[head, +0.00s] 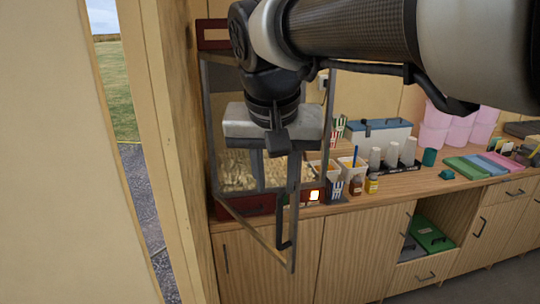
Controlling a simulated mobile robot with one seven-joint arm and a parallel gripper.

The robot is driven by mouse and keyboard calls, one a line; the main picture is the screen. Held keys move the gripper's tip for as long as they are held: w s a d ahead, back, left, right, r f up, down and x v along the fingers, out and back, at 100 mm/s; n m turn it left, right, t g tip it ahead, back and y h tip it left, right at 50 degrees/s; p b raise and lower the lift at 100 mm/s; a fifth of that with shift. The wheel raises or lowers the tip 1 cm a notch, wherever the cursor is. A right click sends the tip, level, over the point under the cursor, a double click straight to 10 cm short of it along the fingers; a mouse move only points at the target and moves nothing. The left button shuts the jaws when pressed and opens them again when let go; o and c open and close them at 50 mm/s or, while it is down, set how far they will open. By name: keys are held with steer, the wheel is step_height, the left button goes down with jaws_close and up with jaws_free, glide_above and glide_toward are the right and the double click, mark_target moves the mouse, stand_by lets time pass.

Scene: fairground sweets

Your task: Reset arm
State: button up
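My arm reaches in from the upper right of the head view. My gripper (275,184) hangs fingers down in front of the popcorn machine (232,206). Its two fingers look apart, with nothing seen between them. The machine has a dark red base and a glazed case with popcorn inside. Its framed door (250,234) appears to stand open toward me, with a dark handle (282,240) near its free edge. The gripper overlaps the door in this view; I cannot tell whether they touch.
The wooden counter (400,184) carries cups (391,154), a blue-lidded box (378,133), jars (372,184), pink tubs (436,130) and coloured trays (470,167). Cabinets (350,250) stand below. A wooden post (175,150) and wall (50,150) bound the left.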

steer(key=shift+s+r, duration=0.1)
steer(key=shift+r, duration=0.25)
steer(key=s+d+f+n+t, duration=0.1)
steer(key=s+d+f, duration=0.9)
steer(key=s+d, duration=0.2)
steer(key=shift+d+f, duration=0.25)
steer(key=shift+d, duration=0.25)
